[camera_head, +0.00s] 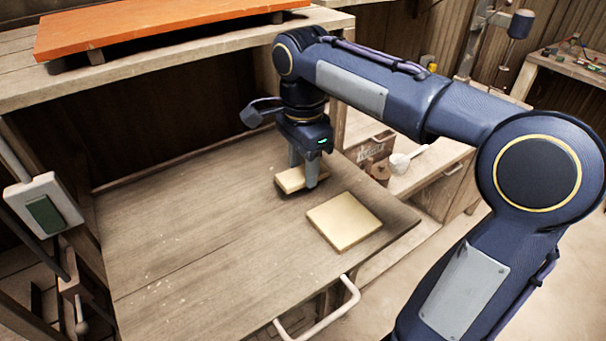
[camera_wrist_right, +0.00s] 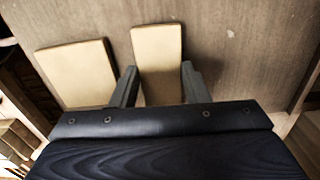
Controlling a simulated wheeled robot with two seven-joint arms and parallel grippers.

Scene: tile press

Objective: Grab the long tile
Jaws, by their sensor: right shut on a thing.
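The long tile (camera_head: 291,180) is a narrow pale cream tile on the wooden pull-out board. My right gripper (camera_head: 304,178) reaches down over it with its fingers on either side, shut on it. In the right wrist view the long tile (camera_wrist_right: 158,62) runs up from between the two fingertips (camera_wrist_right: 157,86). Part of the tile is hidden behind the fingers in the head view. I cannot tell whether it is lifted off the board. My left gripper is not in view.
A wider square cream tile (camera_head: 344,221) lies beside it on the board (camera_head: 190,240); it also shows in the right wrist view (camera_wrist_right: 78,73). An orange panel (camera_head: 150,28) lies on the shelf above. The board's left part is clear.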

